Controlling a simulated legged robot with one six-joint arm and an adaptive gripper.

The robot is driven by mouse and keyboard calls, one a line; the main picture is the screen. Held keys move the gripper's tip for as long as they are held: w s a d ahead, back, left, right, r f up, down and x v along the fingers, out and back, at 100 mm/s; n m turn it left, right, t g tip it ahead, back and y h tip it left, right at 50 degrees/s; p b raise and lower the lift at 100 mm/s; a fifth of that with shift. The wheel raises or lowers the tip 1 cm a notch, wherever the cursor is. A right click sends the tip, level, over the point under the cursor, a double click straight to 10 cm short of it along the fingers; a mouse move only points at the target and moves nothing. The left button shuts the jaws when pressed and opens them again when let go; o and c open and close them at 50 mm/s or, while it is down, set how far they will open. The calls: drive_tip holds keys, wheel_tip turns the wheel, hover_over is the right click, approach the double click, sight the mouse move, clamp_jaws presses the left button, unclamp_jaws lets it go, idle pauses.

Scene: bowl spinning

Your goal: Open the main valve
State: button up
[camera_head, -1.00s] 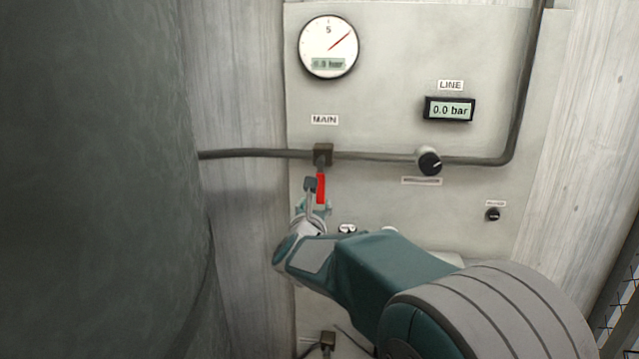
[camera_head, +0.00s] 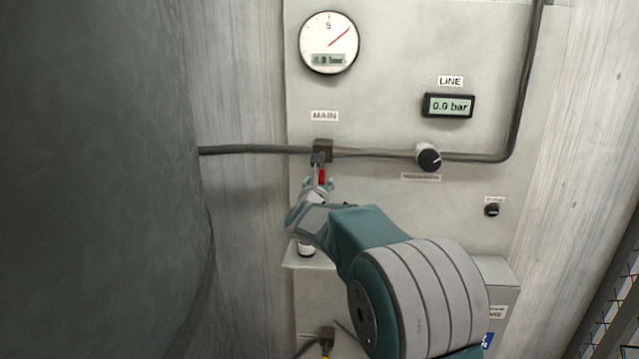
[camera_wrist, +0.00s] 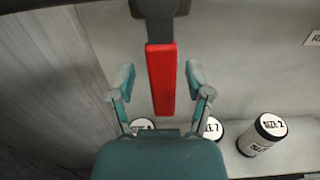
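The main valve is a dark brown block (camera_head: 322,149) on the pipe under the MAIN label. Its red handle (camera_head: 322,176) hangs straight down, partly hidden by my gripper in the head view. In the wrist view the red handle (camera_wrist: 162,80) lies between the two teal fingers of my gripper (camera_wrist: 160,78), with a gap on each side. My gripper (camera_head: 321,172) is open around the handle, and the fingers do not appear to touch it.
A round gauge (camera_head: 328,43) is above the valve. A LINE display (camera_head: 448,106) reads 0.0 bar, with a black knob (camera_head: 429,158) below it. A large dark cylinder (camera_head: 95,180) fills the left.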

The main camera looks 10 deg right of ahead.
clamp_jaws()
drive_tip(key=shift+d, duration=0.15)
drive_tip(key=s+d+r+n, duration=0.1)
drive_tip(key=d+r+n, duration=0.4)
drive_tip(key=n, duration=1.3)
drive_tip(key=shift+s+d+r, duration=0.2)
drive_tip(key=shift+s+r, duration=0.2)
idle(0.3)
